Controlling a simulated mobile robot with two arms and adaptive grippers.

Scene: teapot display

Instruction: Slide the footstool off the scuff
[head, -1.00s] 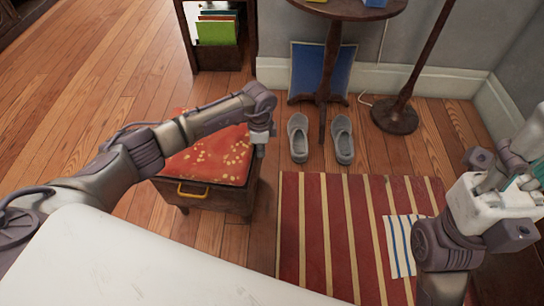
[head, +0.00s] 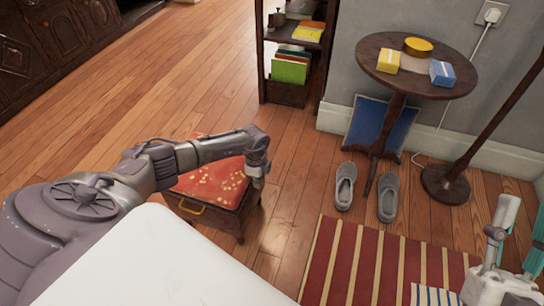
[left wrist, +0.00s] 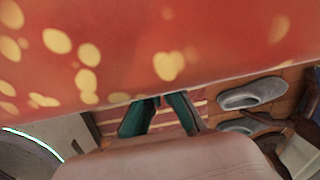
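The footstool (head: 222,187) has a red cushion with yellow spots, a dark wooden base and a yellow front handle. It stands upright on the wood floor in the head view. Its cushion fills the top of the left wrist view (left wrist: 150,45). My left gripper (head: 257,178) is down at the stool's right side, apparently against it. Its teal fingers (left wrist: 160,100) come together at the tips, with nothing between them. A pale, shiny patch (head: 276,238) shows on the floor right of the stool; I cannot tell if it is the scuff. My right gripper (head: 533,250) is partly cut off.
A red striped rug (head: 350,260) lies right of the stool, with bare floor between. Grey slippers (head: 387,198), a round table (head: 440,75), a blue cushion (head: 362,125) and a lamp base (head: 446,184) stand beyond. A bookshelf (head: 285,95) is behind. Open floor (head: 140,100) lies to the left.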

